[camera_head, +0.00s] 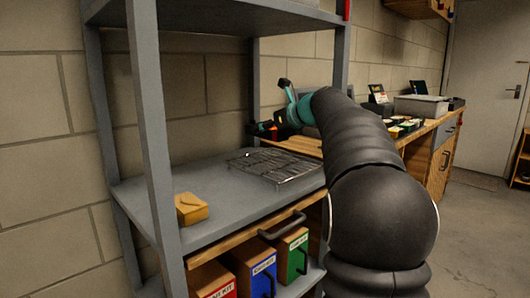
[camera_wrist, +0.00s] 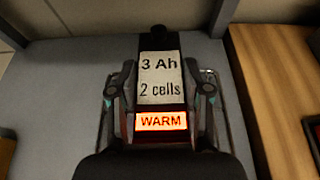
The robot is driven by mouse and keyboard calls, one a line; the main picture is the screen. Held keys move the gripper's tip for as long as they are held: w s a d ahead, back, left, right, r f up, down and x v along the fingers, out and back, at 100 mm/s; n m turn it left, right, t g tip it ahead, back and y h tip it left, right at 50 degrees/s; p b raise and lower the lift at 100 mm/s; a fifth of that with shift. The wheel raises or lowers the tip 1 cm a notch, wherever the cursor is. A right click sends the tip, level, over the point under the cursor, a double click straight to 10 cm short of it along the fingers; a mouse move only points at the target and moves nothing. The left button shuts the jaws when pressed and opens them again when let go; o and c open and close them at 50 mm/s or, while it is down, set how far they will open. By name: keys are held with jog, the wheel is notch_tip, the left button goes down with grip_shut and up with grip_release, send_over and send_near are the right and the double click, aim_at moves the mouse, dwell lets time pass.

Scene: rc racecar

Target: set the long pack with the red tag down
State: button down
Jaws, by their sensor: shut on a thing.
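My gripper (camera_wrist: 160,88) is shut on the long pack (camera_wrist: 160,65), one finger on each side. The pack is dark, with a white label reading "3 Ah 2 cells" and a glowing orange-red tag (camera_wrist: 161,121) reading "WARM". In the head view my gripper (camera_head: 272,128) holds the pack above the grey shelf, near the back of a wire rack (camera_head: 275,166). Bits of the rack's wire show on both sides of the pack in the wrist view. The pack's underside is hidden, and I cannot tell its exact height.
A small wooden block (camera_head: 191,208) lies at the shelf's front left. Boxes with red, blue (camera_head: 263,272) and green (camera_head: 292,255) labels stand below. Grey posts (camera_head: 157,130) frame the shelf. A wooden bench (camera_head: 430,135) with trays and small coloured items is at right.

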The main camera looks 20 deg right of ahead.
aim_at(266, 159)
jog(key=shift+f+b, duration=0.6)
jog(key=shift+f, duration=2.7)
jog(key=c, duration=0.5)
grip_release()
jog(key=shift+d+f, duration=0.1)
jog(key=shift+f, duration=0.05)
jog(key=shift+s+r, duration=0.2)
jog(key=v, duration=1.1)
jog(key=shift+s+d+r, duration=0.15)
jog(key=shift+s+r, duration=0.05)
jog(key=shift+s, duration=0.05)
